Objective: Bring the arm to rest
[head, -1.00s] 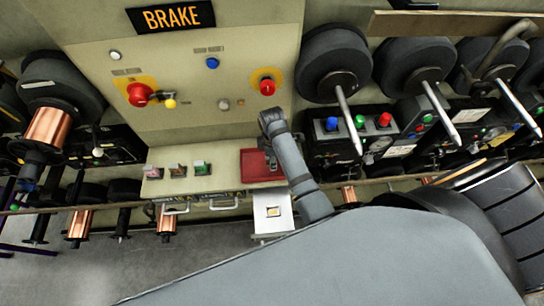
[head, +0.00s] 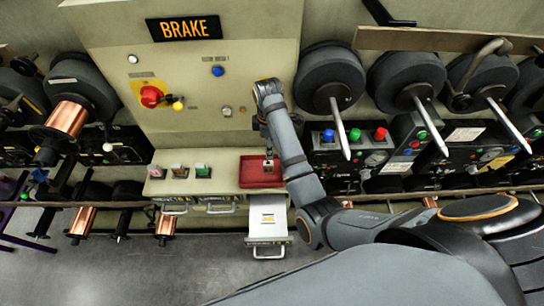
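My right arm comes in from the lower right and reaches up in front of the beige BRAKE panel (head: 150,90). Its wrist stands at the panel's right part, and my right gripper (head: 268,164) hangs down over the red tray (head: 262,181) on the ledge. The gripper is small and dark here, so I cannot tell whether its fingers are open or shut. I see nothing clearly held. My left gripper is not in view.
A red knob (head: 151,96) and a blue button (head: 218,71) sit on the panel. Small switch blocks (head: 203,170) stand left of the tray. A pale drawer (head: 268,220) sticks out below. Black spools (head: 331,76) with rods flank the right; a copper spool (head: 67,118) is left.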

